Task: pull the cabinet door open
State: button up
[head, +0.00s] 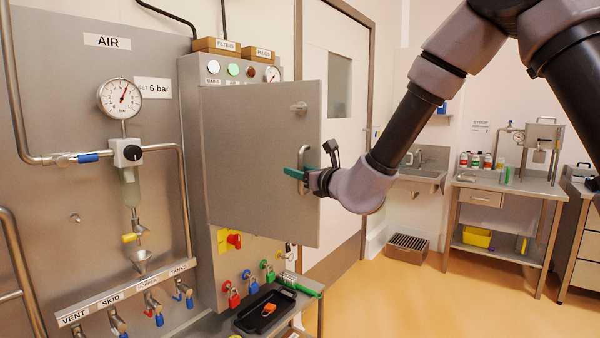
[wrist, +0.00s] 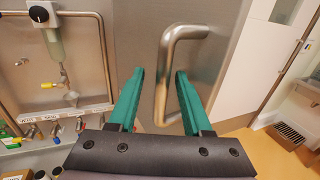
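The grey cabinet door (head: 255,150) has a round latch knob (head: 298,106) and an upright steel bar handle (head: 301,165) near its right edge. That right edge stands out past the cabinet body, so the door looks partly ajar; the inside is hidden. My gripper (head: 297,173) is at the handle. In the wrist view, the handle (wrist: 162,85) runs between the two green fingers of my gripper (wrist: 160,85). The fingers are apart, with gaps showing beside the bar.
A steel air panel (head: 60,170) with a gauge and pipes stands left. Colored padlocks and a black tray (head: 264,312) are below the door. A white room door (head: 340,140) is behind it. Open orange floor (head: 430,300) lies to the right.

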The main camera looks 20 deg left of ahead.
jog(key=v, duration=1)
jog(key=shift+s+d, duration=0.25)
jog(key=shift+d, duration=0.05)
